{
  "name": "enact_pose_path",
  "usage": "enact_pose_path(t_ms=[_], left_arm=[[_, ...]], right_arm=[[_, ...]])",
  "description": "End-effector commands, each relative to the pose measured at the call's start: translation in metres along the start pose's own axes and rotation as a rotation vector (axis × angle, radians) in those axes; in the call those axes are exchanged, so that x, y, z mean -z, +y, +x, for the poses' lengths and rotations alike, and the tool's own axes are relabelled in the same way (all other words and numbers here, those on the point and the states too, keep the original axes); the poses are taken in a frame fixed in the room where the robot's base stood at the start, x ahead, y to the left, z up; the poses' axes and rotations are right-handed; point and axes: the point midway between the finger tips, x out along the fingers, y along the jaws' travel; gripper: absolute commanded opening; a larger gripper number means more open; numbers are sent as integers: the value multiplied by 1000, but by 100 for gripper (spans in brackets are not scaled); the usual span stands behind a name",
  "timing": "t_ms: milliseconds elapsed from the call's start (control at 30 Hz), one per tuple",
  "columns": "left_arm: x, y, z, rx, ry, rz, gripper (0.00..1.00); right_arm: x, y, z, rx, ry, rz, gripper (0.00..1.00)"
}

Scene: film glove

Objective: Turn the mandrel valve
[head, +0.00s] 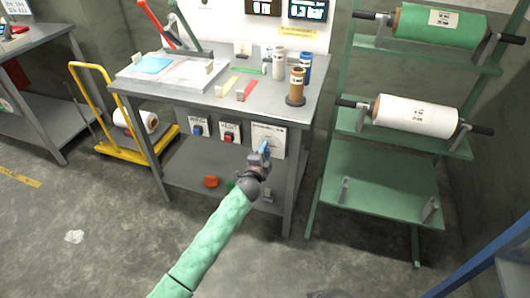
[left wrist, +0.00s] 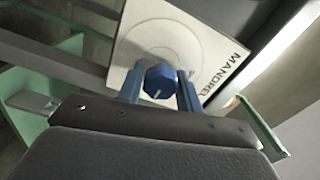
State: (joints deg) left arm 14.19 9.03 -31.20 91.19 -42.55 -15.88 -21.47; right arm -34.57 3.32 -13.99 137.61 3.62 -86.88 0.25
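The mandrel valve is a blue faceted knob (left wrist: 160,78) on a white square plate (left wrist: 215,60) marked MANDREL, with a ring drawn around the knob. In the head view the plate (head: 275,137) is on the bench front, right of two smaller plates. My left gripper (head: 264,149) is at this plate and hides most of the knob. In the left wrist view its two blue fingers (left wrist: 161,85) lie one on each side of the knob and appear to touch it. A pale mark shows on the knob's face. My right gripper is not in view.
Plates with a blue knob (head: 198,130) and a red knob (head: 228,136) are left of the mandrel plate. The grey bench (head: 245,101) holds spools and papers above. A green rack (head: 385,190) with film rolls is at right. A yellow cart (head: 125,146) is at left.

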Motion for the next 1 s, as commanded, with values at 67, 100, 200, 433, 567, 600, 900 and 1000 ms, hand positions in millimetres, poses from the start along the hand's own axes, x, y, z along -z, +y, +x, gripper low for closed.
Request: enact_pose_path(t_ms=[67, 100, 200, 433, 567, 600, 900, 1000], left_arm=[[1, 1, 0, -1, 1, 0, 51], [1, 1, 0, -1, 1, -1, 55], [0, 0, 0, 0, 0, -1, 55], [0, 1, -3, -1, 0, -1, 55], [0, 2, -17, 0, 0, -1, 55], [0, 2, -23, -1, 1, -1, 55], [0, 2, -66, -1, 1, -1, 55], [0, 2, -74, -1, 1, -1, 55]], right_arm=[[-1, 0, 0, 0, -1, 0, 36], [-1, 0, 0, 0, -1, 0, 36], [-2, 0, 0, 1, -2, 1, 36], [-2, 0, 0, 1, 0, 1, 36], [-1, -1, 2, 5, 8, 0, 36], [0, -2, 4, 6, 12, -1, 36], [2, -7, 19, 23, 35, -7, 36], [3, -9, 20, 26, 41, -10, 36]])
